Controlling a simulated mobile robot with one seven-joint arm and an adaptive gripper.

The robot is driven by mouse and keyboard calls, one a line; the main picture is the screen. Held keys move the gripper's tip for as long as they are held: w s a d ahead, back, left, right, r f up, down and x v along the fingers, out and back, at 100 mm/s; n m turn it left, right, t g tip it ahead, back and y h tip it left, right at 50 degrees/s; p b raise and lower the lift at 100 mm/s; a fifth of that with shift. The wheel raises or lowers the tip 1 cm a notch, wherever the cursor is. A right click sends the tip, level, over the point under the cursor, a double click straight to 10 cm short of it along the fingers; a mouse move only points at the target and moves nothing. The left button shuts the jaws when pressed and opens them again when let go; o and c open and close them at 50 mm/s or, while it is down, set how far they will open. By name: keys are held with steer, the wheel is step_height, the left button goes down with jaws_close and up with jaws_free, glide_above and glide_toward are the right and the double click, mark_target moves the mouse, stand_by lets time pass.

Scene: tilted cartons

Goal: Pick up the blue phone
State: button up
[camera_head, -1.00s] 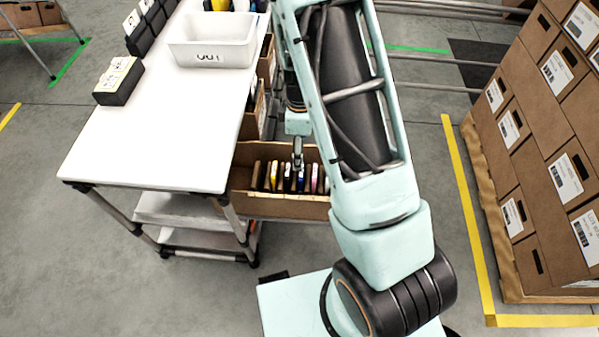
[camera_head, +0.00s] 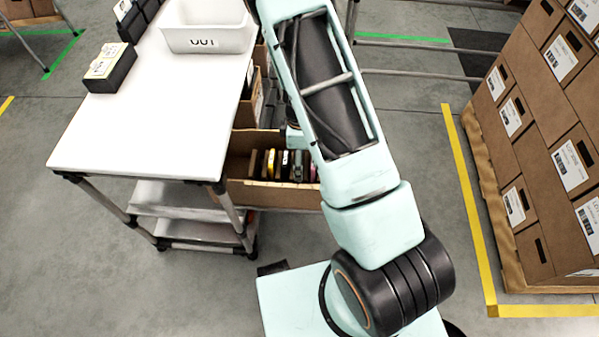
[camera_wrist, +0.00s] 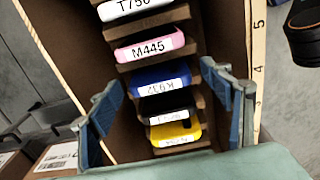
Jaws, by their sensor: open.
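The blue phone (camera_wrist: 160,81) stands in a slotted row inside an open brown carton, its white label upside down in the wrist view. A pink phone (camera_wrist: 150,46) labelled M445 is on one side of it and a black phone (camera_wrist: 168,115) on the other. My gripper (camera_wrist: 163,82) is open, one finger left and one right of the row, with the blue phone showing between the fingertips. I cannot tell whether the fingers touch it. In the head view the carton (camera_head: 262,196) is beside the table, and my arm hides part of it, with the blue phone not clearly visible.
A yellow phone (camera_wrist: 178,134) and a white phone (camera_wrist: 140,8) share the row. Carton walls are close around the fingers. The white table (camera_head: 140,130) holds a white bin (camera_head: 207,38) and a black box (camera_head: 110,70). Stacked cartons (camera_head: 550,140) stand at right.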

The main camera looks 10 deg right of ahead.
steer(key=c, duration=1.2)
steer(key=shift+o, duration=0.2)
steer(key=shift+r, duration=0.1)
